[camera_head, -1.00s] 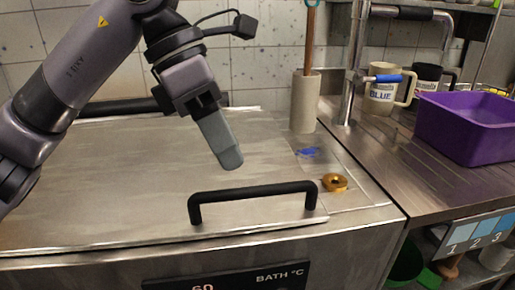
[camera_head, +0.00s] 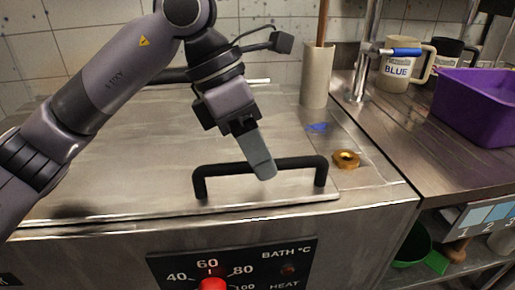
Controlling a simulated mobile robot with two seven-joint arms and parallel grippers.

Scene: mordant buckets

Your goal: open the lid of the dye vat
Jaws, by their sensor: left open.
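The dye vat's steel lid (camera_head: 120,160) lies flat and closed on the vat. A black bar handle (camera_head: 222,170) stands up near the lid's front edge. My left gripper (camera_head: 264,172) comes down from above, its fingertips in front of the bar's middle in the picture. It is open, though from this side its fingers overlap and the gap between them is hidden. I cannot tell whether it touches the bar. My right gripper is not in view.
A pale cylinder holder (camera_head: 316,75) stands behind. A purple tub (camera_head: 480,105) and a BLUE mug (camera_head: 398,70) sit on the right counter. A red knob (camera_head: 213,284) is on the vat's front panel.

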